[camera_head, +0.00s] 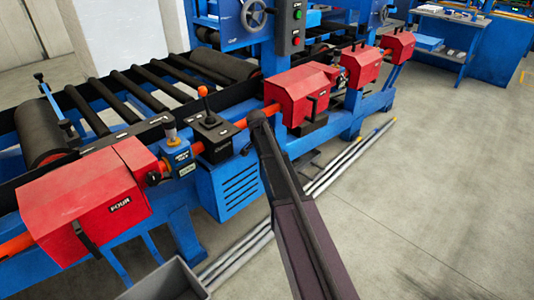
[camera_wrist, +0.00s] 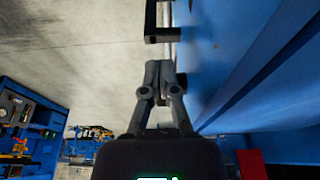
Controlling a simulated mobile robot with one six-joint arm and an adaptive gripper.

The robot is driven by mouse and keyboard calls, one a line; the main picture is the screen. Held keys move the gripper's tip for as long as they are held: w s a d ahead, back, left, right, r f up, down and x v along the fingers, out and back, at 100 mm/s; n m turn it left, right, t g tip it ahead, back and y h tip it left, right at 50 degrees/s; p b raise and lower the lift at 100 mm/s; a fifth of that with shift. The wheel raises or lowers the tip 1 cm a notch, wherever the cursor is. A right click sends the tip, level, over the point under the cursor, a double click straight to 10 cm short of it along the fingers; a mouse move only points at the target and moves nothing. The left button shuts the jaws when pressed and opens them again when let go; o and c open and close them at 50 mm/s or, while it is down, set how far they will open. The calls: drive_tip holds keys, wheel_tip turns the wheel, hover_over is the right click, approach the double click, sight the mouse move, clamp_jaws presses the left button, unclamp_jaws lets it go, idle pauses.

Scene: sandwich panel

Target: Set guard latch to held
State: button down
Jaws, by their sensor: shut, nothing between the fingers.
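A small blue unit (camera_head: 177,163) with a capped knob (camera_head: 170,132) on top sits on the orange rail beside the red cover marked FOUR (camera_head: 85,190). Its label is too small to read surely, so I cannot tell whether it is the guard latch or how it is set. My arm reaches up to the machine's front, right of the unit, and its gripper cannot be made out in the head view. In the wrist view my gripper (camera_wrist: 159,75) is shut and empty. A black bracket (camera_wrist: 150,38) shows beyond the fingertips, apart from them.
A black joystick box (camera_head: 208,128) stands right of the blue unit. More red covers (camera_head: 290,95) with black handles line the rail. Pale rods (camera_head: 335,170) lie along the floor by the machine. The concrete floor (camera_head: 430,170) at right is clear.

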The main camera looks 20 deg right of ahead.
drive_tip(key=shift+s+f+b, duration=0.1)
drive_tip(key=shift+f+b, duration=0.35)
drive_tip(key=shift+f, duration=0.1)
drive_tip(key=shift+r, duration=0.1)
idle(0.7)
drive_tip(key=shift+w+d+r+p, duration=0.25)
drive_tip(key=shift+w+d+p, duration=0.1)
drive_tip(key=shift+d, duration=0.25)
idle(0.3)
